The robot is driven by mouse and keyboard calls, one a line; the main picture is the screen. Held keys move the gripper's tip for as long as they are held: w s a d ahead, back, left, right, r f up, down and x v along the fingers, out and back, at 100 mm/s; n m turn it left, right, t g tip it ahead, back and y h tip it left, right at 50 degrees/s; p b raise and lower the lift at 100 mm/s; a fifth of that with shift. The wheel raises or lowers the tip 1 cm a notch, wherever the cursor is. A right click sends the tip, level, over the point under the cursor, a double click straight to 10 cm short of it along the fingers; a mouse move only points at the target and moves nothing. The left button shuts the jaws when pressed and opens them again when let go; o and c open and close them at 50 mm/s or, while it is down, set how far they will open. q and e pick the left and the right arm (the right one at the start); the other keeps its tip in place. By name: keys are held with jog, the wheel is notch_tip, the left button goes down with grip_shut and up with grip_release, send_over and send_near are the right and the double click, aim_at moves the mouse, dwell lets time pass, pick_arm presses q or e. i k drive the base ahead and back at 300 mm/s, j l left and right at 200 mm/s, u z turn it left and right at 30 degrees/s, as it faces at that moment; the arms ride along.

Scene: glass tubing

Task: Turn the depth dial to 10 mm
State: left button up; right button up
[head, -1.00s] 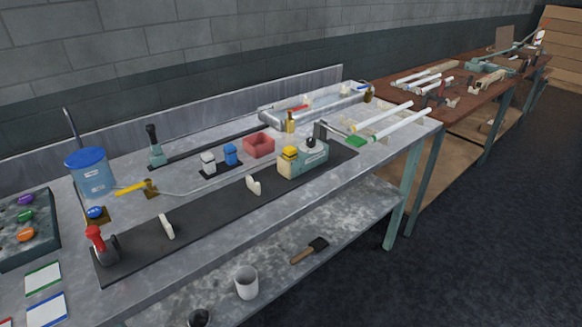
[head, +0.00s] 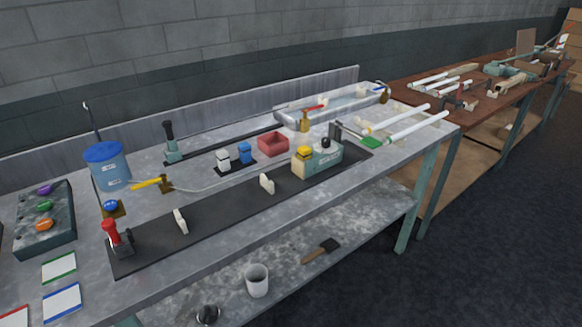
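A green and beige machine (head: 322,161) stands at the right end of a long dark mat (head: 215,218) on the metal bench. It has a yellow knob (head: 304,152) on its left part and a black knob (head: 326,143) on top. An upright dark lever or plate (head: 335,131) stands behind it. I cannot tell which part is the depth dial, and no scale or marking is readable. Neither of my grippers is in view.
A red-handled clamp (head: 117,238) and small white supports (head: 180,221) stand on the mat. The floor (head: 490,240) at right is clear.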

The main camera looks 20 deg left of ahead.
aim_at(326, 143)
jog(key=i+j+u, duration=0.15)
jog(key=u, duration=0.25)
jog(key=i+u, duration=0.25)
jog(key=u, duration=0.2)
jog(key=i+u, duration=0.2)
jog(key=u, duration=0.2)
